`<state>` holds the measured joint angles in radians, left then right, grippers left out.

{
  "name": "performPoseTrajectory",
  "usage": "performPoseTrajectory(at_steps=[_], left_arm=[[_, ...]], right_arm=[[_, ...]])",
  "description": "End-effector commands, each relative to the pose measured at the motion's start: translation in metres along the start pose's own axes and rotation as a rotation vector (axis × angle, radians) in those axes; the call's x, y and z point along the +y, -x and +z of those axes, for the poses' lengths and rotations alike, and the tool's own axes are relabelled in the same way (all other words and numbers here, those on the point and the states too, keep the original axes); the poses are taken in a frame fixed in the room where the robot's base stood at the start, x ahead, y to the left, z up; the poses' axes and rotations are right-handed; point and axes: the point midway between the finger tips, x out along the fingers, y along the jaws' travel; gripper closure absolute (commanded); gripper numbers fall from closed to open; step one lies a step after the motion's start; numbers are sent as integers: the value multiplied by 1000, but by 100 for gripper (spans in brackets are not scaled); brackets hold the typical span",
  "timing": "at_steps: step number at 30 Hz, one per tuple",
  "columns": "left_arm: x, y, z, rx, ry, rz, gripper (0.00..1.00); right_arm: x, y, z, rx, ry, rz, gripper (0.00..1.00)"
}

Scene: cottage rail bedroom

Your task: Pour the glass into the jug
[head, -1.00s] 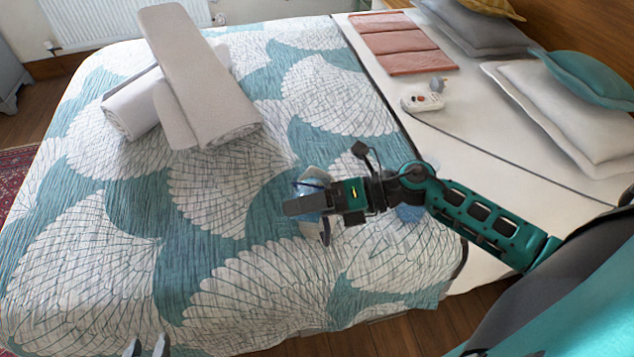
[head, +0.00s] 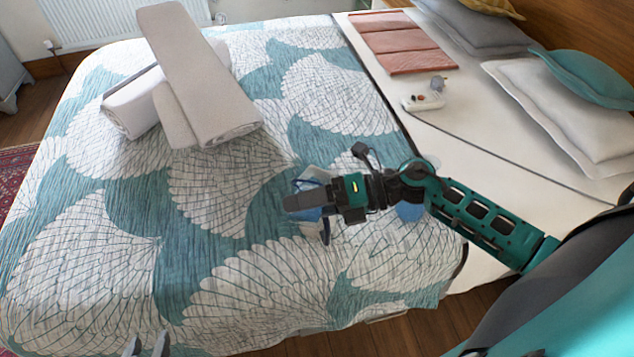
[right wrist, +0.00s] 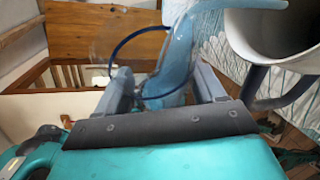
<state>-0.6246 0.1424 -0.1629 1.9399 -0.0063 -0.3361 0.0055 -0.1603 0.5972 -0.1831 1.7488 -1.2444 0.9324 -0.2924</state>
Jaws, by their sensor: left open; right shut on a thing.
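My right gripper (head: 300,202) is shut on the clear glass, whose dark blue rim (right wrist: 143,48) shows tilted between the fingers in the right wrist view. A light blue mass that looks like liquid (right wrist: 182,48) runs from the glass towards the jug and across its mouth. The white jug (right wrist: 240,38) is beside the fingers, with a dark grey-blue handle. In the head view the jug (head: 318,174) is largely hidden under my right gripper on the bed. My left gripper (head: 147,346) is open and empty at the bottom left edge, away from both.
A patterned teal and white bedspread (head: 110,225) surrounds the jug. Rolled towels (head: 195,85) lie at the back left. A small white thing (head: 424,103), a folded pink cloth (head: 405,42) and pillows are at the right. A blue thing (head: 409,212) is partly hidden behind my right arm.

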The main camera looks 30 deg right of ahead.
Motion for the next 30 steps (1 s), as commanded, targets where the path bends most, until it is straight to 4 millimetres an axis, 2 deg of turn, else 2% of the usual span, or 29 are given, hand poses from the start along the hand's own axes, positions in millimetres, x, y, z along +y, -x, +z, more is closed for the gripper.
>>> performPoseTrajectory(at_steps=[30], left_arm=[[0, -4, 4, 2, -1, 0, 57]], right_arm=[[-2, 0, 2, 12, -112, 47, 72]])
